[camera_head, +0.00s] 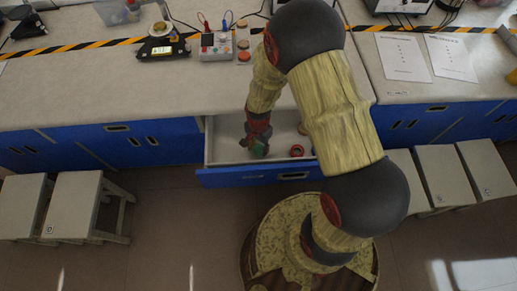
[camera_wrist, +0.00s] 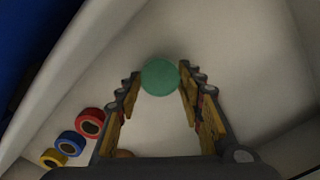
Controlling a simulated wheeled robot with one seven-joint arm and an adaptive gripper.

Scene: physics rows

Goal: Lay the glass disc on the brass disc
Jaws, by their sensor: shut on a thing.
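The glass disc (camera_wrist: 160,77) is a round, translucent green piece between my fingertips. My gripper (camera_wrist: 160,80) is shut on it, inside the open drawer (camera_head: 222,142). In the head view my gripper (camera_head: 257,146) reaches down into the drawer, with a bit of green at its tip. A small brass-coloured round thing (camera_head: 160,27) sits on a white round piece on the black scale (camera_head: 163,50) on the bench; it may be the brass disc. I cannot tell whether the glass disc touches the drawer floor.
Red (camera_wrist: 90,122), blue (camera_wrist: 69,144) and yellow (camera_wrist: 53,158) tape rolls lie in the drawer. A brownish round thing (camera_wrist: 124,154) is partly hidden by my gripper. A meter box (camera_head: 215,45) and copper-coloured discs (camera_head: 243,57) stand right of the scale. The bench front is clear.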

